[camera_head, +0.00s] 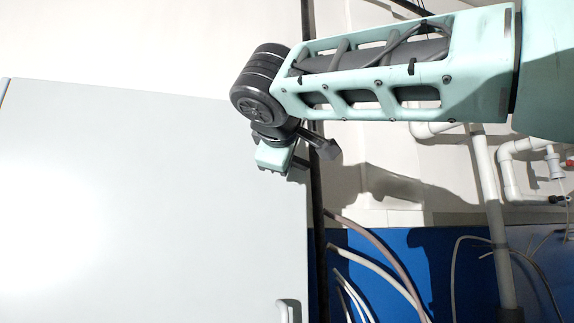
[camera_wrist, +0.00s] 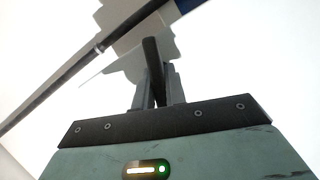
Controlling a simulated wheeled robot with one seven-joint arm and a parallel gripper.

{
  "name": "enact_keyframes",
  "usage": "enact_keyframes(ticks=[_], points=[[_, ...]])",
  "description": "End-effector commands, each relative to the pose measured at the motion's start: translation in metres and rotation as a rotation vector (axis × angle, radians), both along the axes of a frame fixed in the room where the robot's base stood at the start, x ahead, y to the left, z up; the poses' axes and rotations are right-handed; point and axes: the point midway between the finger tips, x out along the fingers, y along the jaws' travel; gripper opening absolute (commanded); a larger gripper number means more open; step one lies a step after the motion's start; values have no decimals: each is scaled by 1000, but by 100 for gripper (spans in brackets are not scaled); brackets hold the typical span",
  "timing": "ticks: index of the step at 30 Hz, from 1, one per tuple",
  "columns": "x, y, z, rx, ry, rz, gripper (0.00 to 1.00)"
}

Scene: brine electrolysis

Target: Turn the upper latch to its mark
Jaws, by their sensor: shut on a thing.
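My gripper (camera_head: 275,158) is at the upper right corner of a large pale cabinet door in the head view. Its fingers are mostly hidden there by the gripper body, and so is the upper latch. In the wrist view the two grey fingers of my gripper (camera_wrist: 158,88) are closed around a dark upright bar, the upper latch (camera_wrist: 151,55), which sticks out beyond the fingertips. No mark for the latch can be made out in either view.
The pale door (camera_head: 130,200) fills the left of the head view. A second, light handle (camera_head: 287,311) sits low on its right edge. Right of a dark vertical post (camera_head: 317,220) are hoses (camera_head: 375,240), white pipes (camera_head: 488,190) and a blue panel (camera_head: 440,260).

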Motion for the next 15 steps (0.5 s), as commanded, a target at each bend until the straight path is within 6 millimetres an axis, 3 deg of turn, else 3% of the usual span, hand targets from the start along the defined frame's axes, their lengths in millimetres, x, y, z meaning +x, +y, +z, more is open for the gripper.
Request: enact_keyframes(ticks=[15], points=[[-1, 1, -3, -288, -85, 3, 0]])
